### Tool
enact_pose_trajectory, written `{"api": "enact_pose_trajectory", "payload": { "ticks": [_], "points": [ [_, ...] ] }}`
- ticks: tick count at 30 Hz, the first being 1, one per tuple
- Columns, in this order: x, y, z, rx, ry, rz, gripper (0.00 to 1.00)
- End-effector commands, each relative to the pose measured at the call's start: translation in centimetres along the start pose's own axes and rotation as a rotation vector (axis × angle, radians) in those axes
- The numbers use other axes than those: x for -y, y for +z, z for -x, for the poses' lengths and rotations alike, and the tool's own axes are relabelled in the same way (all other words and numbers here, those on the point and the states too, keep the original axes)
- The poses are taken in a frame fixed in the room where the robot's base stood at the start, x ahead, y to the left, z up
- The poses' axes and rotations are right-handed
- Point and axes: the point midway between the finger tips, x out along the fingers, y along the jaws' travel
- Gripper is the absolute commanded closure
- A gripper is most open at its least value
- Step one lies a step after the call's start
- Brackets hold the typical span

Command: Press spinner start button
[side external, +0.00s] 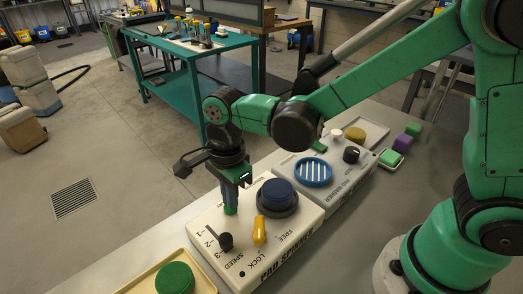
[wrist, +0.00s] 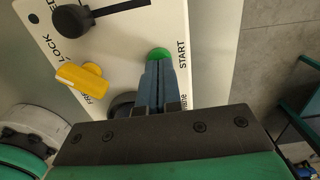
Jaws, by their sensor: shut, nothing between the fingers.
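The pad spinner (side external: 284,247) is a cream box with printed labels, standing on the grey bench. Its green start button (wrist: 158,53) shows in the wrist view beside the word START. My gripper (side external: 231,209) is shut and empty, pointing down over the far side of the box. In the wrist view the closed fingertips (wrist: 158,66) overlap the near edge of the button and hide part of it. I cannot tell whether they touch it or how far it is pressed. In the side view the fingers largely hide the button.
On the same box are a yellow LOCK/FREE lever (side external: 259,231), a black speed knob (side external: 226,241) and a round dark-blue pad (side external: 277,192). A second box (side external: 341,184) with a blue slatted disc stands behind. A tray with a green disc (side external: 174,278) lies in front.

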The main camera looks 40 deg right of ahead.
Motion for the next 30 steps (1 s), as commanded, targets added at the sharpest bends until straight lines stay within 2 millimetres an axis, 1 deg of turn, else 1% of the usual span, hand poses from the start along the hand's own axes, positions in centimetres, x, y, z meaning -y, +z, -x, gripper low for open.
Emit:
{"api": "enact_pose_trajectory", "payload": {
  "ticks": [7,13,21,26,29,30],
  "points": [
    [0.0,0.0,-0.2,0.0,0.0,0.0,1.0],
    [0.1,0.0,-1.9,0.001,-0.001,0.0,1.0],
    [0.1,0.0,-1.9,0.003,-0.005,0.0,1.0],
    [0.2,0.0,-1.2,0.003,-0.005,0.0,1.0],
    [0.1,0.0,0.1,0.002,-0.003,0.0,1.0],
    [0.1,0.0,0.8,0.001,-0.002,0.0,1.0]
  ]
}}
